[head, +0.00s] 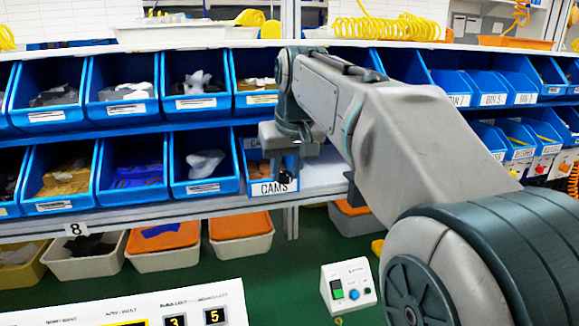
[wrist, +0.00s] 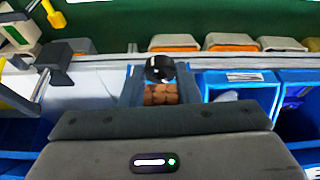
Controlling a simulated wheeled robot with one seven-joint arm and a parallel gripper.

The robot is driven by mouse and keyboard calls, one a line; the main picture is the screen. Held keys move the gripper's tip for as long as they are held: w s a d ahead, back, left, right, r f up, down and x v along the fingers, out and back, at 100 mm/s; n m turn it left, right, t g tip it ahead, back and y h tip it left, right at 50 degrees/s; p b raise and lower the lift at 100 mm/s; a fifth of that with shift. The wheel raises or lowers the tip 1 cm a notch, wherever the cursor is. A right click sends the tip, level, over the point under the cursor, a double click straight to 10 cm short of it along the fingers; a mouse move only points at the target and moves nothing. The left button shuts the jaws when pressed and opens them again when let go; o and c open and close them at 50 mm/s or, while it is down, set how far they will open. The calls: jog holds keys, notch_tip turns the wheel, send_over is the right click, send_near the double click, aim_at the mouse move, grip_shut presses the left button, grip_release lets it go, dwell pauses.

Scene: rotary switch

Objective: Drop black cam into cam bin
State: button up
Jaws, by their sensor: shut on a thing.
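The cam bin (head: 274,188), a blue bin labelled CAMS, is on the lower shelf, partly hidden behind my gripper (head: 287,178). My gripper points down over the bin's front part. In the wrist view, the black cam (wrist: 160,69) is a dark round piece in line with the bin, beyond my gripper body. The cam bin (wrist: 130,92) also shows in the wrist view, with brown pieces inside. I cannot tell how high the cam is above the bin.
Blue bins (head: 205,187) with parts stand left of the cam bin, and another row (head: 195,103) is just above. Bare shelf (head: 322,176) lies to the right. Crates with orange contents (head: 240,240) are below. A button box (head: 348,285) stands lower right.

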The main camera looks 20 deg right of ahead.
jog(key=w+p, duration=0.2)
jog(key=w, duration=0.2)
jog(key=w+f+p, duration=0.1)
jog(key=w, duration=0.3)
jog(key=w+f+p, duration=0.1)
jog(key=w+p, duration=0.1)
jog(key=w, duration=0.2)
jog(key=shift+w+p, duration=0.3)
jog(key=shift+w, duration=0.05)
jog(key=shift+w+f, duration=0.3)
jog(key=shift+w, duration=0.25)
jog(key=o, duration=1)
jog(key=v, duration=1.4)
